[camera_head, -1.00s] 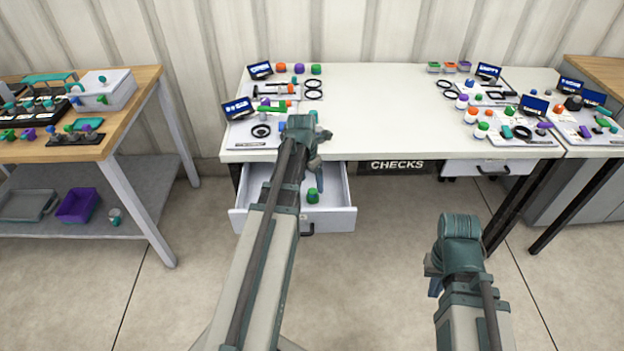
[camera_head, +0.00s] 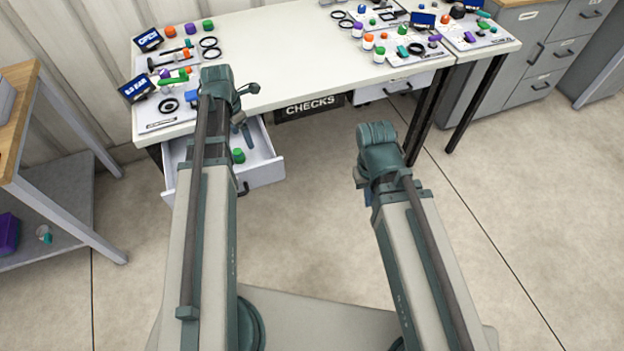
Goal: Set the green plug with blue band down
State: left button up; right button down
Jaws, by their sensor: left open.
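A green plug (camera_head: 238,156) sits in the open drawer (camera_head: 266,172) under the left part of the white table. It is small here, and I cannot make out a blue band on it. My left gripper (camera_head: 246,137) points down over the drawer, just above and behind the plug in the picture. Its jaws are open, and it appears apart from the plug. My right gripper (camera_head: 366,196) hangs over open floor to the right of the drawer. It is mostly hidden behind its own wrist.
The white table (camera_head: 290,70) has a clear middle, with labelled mats and small parts at both ends. A "CHECKS" sign (camera_head: 310,106) hangs on its front. A wooden bench (camera_head: 25,130) stands left and grey cabinets (camera_head: 550,60) right. The floor in front is free.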

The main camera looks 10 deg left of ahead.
pick_arm(q)
jog(key=s+d+m, duration=0.5)
jog(key=d+m, duration=0.3)
jog(key=m, duration=0.3)
jog(key=s+d+m+g+y, duration=0.1)
jog(key=s+d+m, duration=0.3)
jog(key=d+m, duration=0.5)
jog(key=s+d+m, duration=0.5)
jog(key=d+m, duration=0.4)
jog(key=m, duration=0.3)
jog(key=shift+s+m+g+y, duration=0.3)
jog(key=shift+d, duration=0.1)
notch_tip(320, 180, up, 5)
jog(key=p, duration=0.5)
